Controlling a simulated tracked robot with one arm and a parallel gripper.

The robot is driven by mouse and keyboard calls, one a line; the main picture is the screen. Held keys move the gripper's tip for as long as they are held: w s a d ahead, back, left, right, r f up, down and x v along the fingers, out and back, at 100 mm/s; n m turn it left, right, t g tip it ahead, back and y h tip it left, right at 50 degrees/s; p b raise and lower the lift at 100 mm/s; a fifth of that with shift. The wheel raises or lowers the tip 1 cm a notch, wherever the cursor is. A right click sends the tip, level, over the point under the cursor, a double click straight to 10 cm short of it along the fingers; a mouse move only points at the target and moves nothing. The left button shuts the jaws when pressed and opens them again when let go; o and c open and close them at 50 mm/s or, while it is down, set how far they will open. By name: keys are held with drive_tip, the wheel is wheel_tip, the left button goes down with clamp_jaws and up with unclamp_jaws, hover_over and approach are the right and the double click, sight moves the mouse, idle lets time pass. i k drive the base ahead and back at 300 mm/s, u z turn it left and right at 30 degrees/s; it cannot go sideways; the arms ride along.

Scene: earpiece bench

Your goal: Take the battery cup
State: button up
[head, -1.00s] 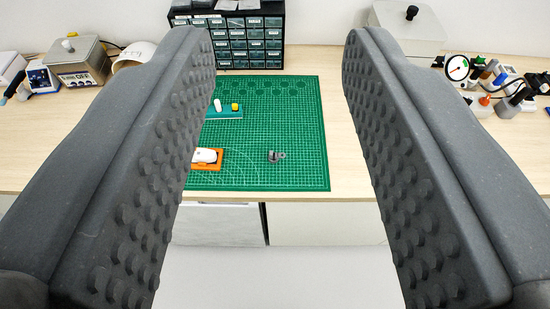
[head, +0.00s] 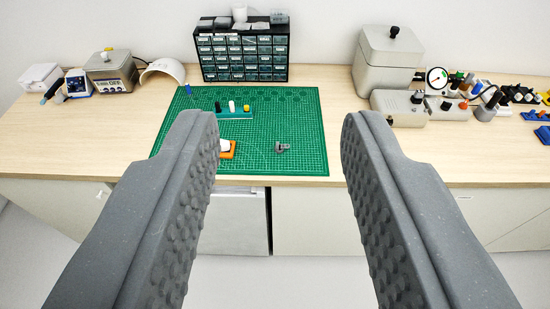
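My gripper (head: 279,120) is open and empty, its two dark grey studded fingers spread wide in front of the bench. I cannot tell for sure which thing is the battery cup. A small grey piece (head: 282,147) sits on the front right of the green mat, between and beyond the fingertips. A dark grey cup-like cylinder (head: 486,112) stands among tools at the far right, outside the right finger. A white piece in an orange tray (head: 231,153) is partly hidden by the left finger.
On the green mat (head: 310,115), a teal holder (head: 236,114) bears black, white and yellow pieces. A drawer cabinet (head: 242,55) stands behind. Grey boxes (head: 388,60) and instruments crowd the right; devices and a white curved shell (head: 163,71) stand left. The mat's right side is mostly clear.

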sight(278, 149)
drive_tip(key=u, duration=0.1)
drive_tip(key=i, duration=1.3)
drive_tip(key=z, duration=0.65)
